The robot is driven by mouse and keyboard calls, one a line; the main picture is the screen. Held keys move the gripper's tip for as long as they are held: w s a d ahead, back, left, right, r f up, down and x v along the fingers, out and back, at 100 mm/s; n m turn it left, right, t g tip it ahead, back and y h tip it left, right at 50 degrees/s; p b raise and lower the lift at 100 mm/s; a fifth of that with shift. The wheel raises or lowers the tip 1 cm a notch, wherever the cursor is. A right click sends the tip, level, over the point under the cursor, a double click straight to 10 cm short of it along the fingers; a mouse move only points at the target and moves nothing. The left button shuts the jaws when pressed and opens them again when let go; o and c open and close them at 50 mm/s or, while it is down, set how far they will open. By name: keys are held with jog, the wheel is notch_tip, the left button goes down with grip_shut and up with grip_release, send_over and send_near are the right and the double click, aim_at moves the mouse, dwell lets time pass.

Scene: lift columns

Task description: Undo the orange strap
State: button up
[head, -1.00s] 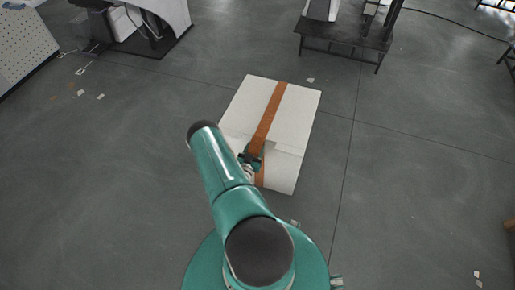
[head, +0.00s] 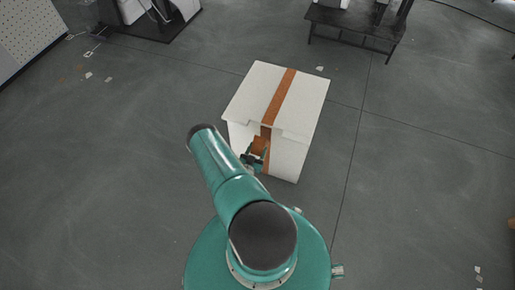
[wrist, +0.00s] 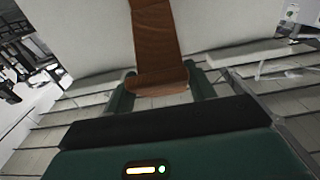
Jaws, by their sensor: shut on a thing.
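A white box (head: 292,155) stands on the floor in front of me in the head view. The orange strap (head: 281,95) runs along its top and over the near edge. It shows brown-orange in the wrist view (wrist: 155,35). My gripper (head: 255,158) is at the near face, below the top edge. It is shut on the strap's end, which stands out from the face. In the wrist view my gripper's fingers (wrist: 160,90) lie on either side of that end. My arm hides part of the near face and any fastening there.
A dark-based stand (head: 150,22) is at the back left, with a perforated panel (head: 25,30) at the far left.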

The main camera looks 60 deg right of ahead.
jog(key=shift+a+f, duration=0.15)
jog(key=o, duration=1.4)
jog(key=s+a, duration=0.2)
jog(key=a, duration=1.1)
jog(key=shift+a, duration=0.25)
